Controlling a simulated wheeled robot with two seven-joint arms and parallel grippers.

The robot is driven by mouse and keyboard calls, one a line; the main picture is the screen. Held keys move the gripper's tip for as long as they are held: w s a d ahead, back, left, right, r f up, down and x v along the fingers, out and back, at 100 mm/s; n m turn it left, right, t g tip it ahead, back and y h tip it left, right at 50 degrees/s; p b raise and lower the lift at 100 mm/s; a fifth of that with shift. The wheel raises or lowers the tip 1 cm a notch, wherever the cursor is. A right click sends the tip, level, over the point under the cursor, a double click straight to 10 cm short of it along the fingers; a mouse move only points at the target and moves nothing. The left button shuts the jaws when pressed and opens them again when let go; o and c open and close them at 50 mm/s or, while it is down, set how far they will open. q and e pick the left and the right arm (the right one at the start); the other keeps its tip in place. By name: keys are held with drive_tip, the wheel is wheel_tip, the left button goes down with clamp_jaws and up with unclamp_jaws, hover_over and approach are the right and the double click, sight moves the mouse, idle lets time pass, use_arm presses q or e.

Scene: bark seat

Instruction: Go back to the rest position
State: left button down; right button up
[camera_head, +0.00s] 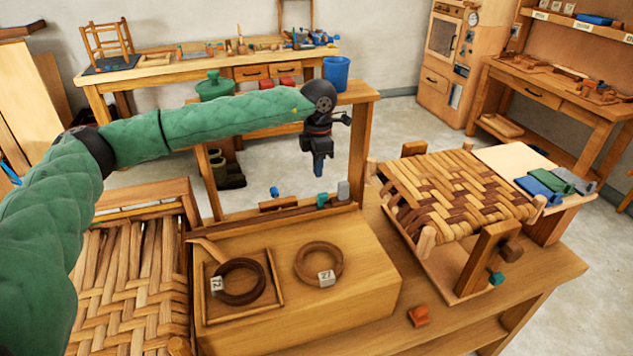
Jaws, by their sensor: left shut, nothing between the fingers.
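My left arm, in a green quilted sleeve, reaches in from the left across the head view. Its gripper (318,165) points down, shut and empty, in the air above the back of the wooden bench. It touches nothing that I can see. Below it, a wooden block stand (340,290) carries a dark ring (238,281) in a shallow square tray (275,299) and a brown ring (318,263) beside the tray. Each ring has a small white number tag. My right gripper does not show.
A woven bark seat (455,190) stands on the bench to the right, and another woven seat (135,270) is at left. A blue bucket (336,73) and a workbench (190,72) are behind.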

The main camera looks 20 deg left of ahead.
use_arm(q)
drive_tip(key=shift+w+r, duration=0.15)
drive_tip(key=shift+r, duration=0.7)
